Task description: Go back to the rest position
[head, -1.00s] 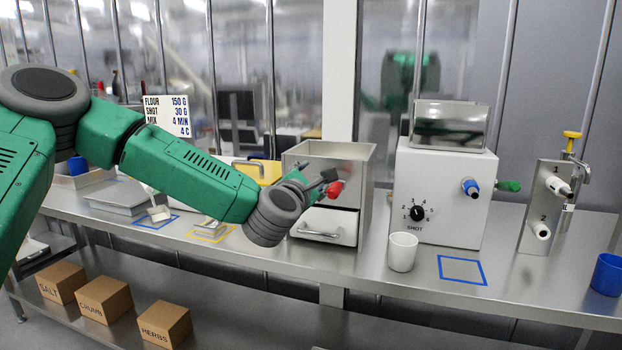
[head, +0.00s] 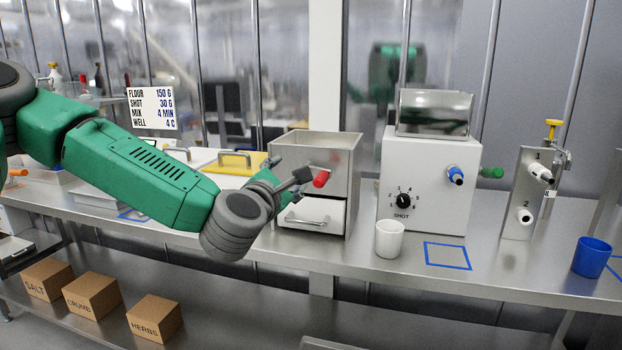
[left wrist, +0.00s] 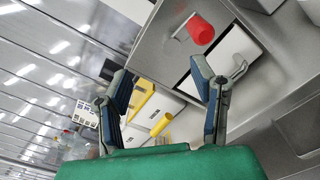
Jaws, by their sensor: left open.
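My left gripper (head: 289,189) is in front of the steel box with the drawer (head: 340,160), near its red knob (head: 320,179). In the left wrist view, my left gripper (left wrist: 163,92) has its two fingers spread apart with nothing between them. The red knob (left wrist: 201,29) and the white drawer front (left wrist: 230,60) lie beyond the fingertips there, apart from them as far as I can tell. My right gripper is in neither view.
A white machine (head: 430,180) with a dial stands right of the box, with a white cup (head: 389,239) before it. A blue cup (head: 591,257) is at the right. Labelled boxes (head: 153,317) sit on the lower shelf. A yellow lid (head: 233,163) lies behind my arm.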

